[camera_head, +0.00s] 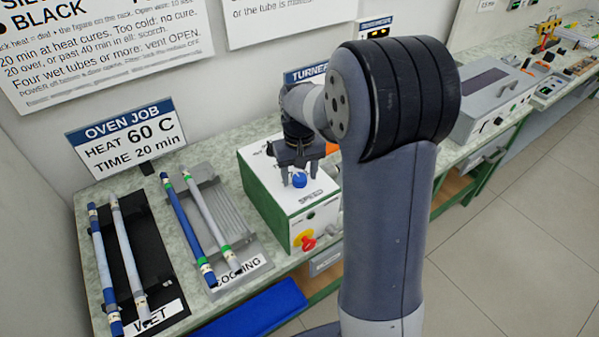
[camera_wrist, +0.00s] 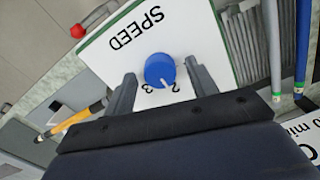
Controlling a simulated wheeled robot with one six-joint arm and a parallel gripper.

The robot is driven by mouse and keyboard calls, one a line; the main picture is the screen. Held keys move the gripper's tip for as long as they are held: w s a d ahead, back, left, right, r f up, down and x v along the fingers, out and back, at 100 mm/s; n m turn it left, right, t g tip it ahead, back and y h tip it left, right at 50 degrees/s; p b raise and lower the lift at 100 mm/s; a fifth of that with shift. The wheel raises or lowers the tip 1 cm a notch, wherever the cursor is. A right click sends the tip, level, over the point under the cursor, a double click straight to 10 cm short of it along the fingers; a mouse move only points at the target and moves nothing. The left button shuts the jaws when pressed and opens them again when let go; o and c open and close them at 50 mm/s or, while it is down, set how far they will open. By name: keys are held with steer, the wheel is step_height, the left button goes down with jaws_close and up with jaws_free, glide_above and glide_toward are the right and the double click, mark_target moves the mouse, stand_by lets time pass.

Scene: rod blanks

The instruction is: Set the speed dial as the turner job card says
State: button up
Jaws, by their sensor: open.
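The blue speed dial (camera_head: 299,180) sits on the white top of the green-sided machine (camera_head: 262,193), beside the word SPEED. In the wrist view the dial (camera_wrist: 158,68) has a white pointer mark lying between the printed 2 and 3. My gripper (camera_head: 299,173) is open above the dial; in the wrist view its fingers stand on either side of it, with gaps. The turner job card (camera_head: 305,74) is mostly hidden behind my arm; only the start of its heading shows, and its setting cannot be read.
A red stop knob (camera_head: 307,241) is on the machine's front. Left of the machine are a cooling rack (camera_head: 240,215) and a black wet rack (camera_head: 150,235) with blue and grey rods. The oven job card (camera_head: 122,134) reads 60 C, 20 min. A grey box (camera_head: 492,95) stands right.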

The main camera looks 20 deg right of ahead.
mark_target(299, 177)
steer(key=shift+r, duration=0.15)
step_height(299, 177, up, 11)
steer(key=shift+f+b, duration=0.2)
steer(key=shift+b, duration=0.25)
step_height(299, 177, down, 11)
steer(key=shift+p, duration=0.5)
steer(key=shift+r, duration=0.1)
